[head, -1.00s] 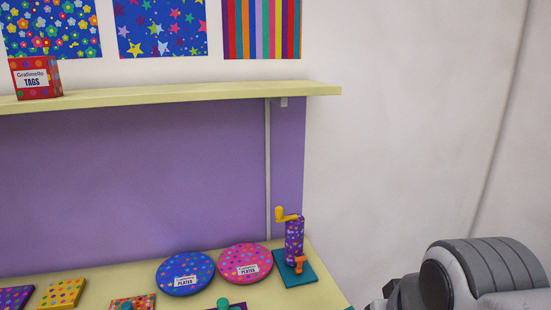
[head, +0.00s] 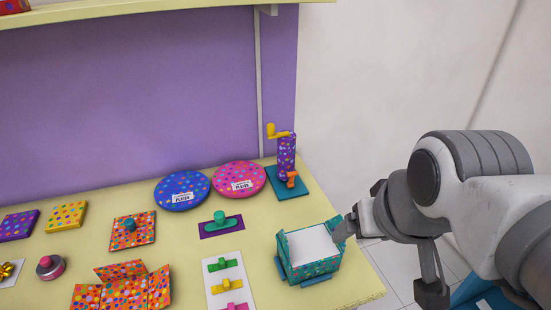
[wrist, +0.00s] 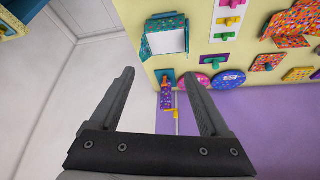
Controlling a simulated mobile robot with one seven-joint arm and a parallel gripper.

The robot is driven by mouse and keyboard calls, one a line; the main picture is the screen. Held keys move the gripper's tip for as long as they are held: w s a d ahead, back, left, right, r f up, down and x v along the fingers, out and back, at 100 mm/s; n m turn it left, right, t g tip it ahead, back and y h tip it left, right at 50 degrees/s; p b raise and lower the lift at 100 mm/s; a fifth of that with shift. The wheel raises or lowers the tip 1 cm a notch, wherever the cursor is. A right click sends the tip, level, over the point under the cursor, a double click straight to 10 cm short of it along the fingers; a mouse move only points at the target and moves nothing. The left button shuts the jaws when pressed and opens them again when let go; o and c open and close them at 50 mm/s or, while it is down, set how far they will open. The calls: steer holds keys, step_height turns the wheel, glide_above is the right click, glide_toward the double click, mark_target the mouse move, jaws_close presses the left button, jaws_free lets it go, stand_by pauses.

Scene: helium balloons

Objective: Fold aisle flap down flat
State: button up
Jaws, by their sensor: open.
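A teal dotted box (head: 316,267) stands at the right front of the table. Its top shows a white surface (head: 310,242), with teal edges or flaps standing up around it. The far right corner is partly hidden by my gripper (head: 343,230), which is beside the box's right edge. Whether it touches the box cannot be told from the head view. In the wrist view my gripper (wrist: 158,74) is open and empty, its two fingers spread. The box (wrist: 148,40) lies beyond the fingertips there, with a teal flap along one edge.
An orange dotted open box (head: 122,292) stands at the front left. A white strip with coloured pieces (head: 222,270) lies left of the teal box. A purple crank stand (head: 286,158) and plate packs (head: 238,179) are behind. The table edge (head: 365,268) drops off at right.

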mark_target(284, 243)
steer(key=shift+c, duration=0.2)
